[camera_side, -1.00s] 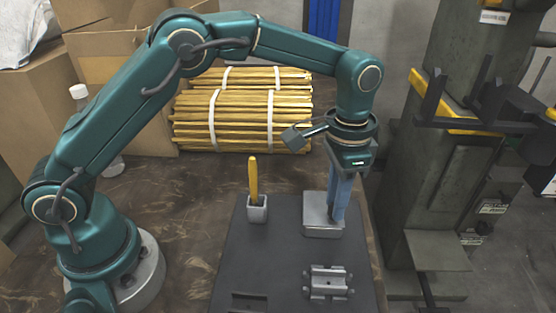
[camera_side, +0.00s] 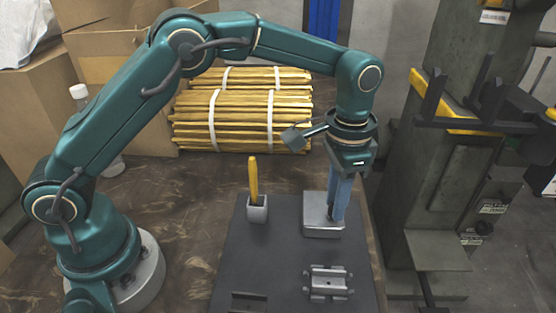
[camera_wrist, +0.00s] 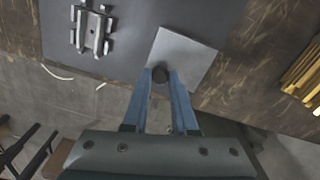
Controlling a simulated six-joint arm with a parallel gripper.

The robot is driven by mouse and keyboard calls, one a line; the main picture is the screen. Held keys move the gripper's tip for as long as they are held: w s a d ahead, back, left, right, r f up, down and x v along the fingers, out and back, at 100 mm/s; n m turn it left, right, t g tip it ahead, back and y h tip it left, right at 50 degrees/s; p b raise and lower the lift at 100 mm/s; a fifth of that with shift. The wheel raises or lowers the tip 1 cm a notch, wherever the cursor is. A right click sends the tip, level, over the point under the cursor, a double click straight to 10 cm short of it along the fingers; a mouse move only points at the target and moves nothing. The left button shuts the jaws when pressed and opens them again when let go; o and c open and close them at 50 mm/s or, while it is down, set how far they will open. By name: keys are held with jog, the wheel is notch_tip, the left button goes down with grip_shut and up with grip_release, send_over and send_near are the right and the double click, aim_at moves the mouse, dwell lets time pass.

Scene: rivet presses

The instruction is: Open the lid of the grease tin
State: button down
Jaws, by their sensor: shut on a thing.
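The grease tin (camera_side: 318,229) is a square silver-grey box on the dark mat (camera_side: 270,272), with its flat lid (camera_side: 315,205) on top. In the wrist view the lid (camera_wrist: 185,52) shows as a pale square, with a dark round knob (camera_wrist: 160,74) near its edge. My gripper (camera_side: 335,217) points down over the right part of the tin. In the wrist view its two blue fingers (camera_wrist: 161,80) are shut on the knob, one on each side. The lid appears to lie flat on the tin; I cannot see any gap.
A small grey cup (camera_side: 257,211) holding a yellow-handled tool (camera_side: 253,178) stands left of the tin. A metal fixture (camera_side: 328,283) lies in front. A green-grey press (camera_side: 450,180) stands at the right. Bundled yellow sticks (camera_side: 240,115) lie behind.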

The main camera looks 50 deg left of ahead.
jog(key=shift+w, duration=0.15)
jog(key=w+n, duration=0.1)
jog(key=n, duration=0.1)
jog(key=w+n, duration=0.1)
jog(key=n, duration=0.1)
jog(key=shift+w+a, duration=0.1)
jog(key=shift+w, duration=0.2)
jog(key=n, duration=0.1)
jog(key=w+n, duration=0.1)
jog(key=shift+w+a+n, duration=0.2)
jog(key=shift+a+n, duration=0.05)
jog(key=shift+n, duration=0.05)
jog(key=shift+w+a+n, duration=0.25)
jog(key=shift+w+n, duration=0.2)
jog(key=shift+n, duration=0.35)
jog(key=shift+w+a+n, duration=0.15)
jog(key=shift+w+n, duration=0.05)
jog(key=shift+n, duration=0.2)
jog(key=c, duration=0.7)
grip_release()
jog(key=shift+s, duration=0.2)
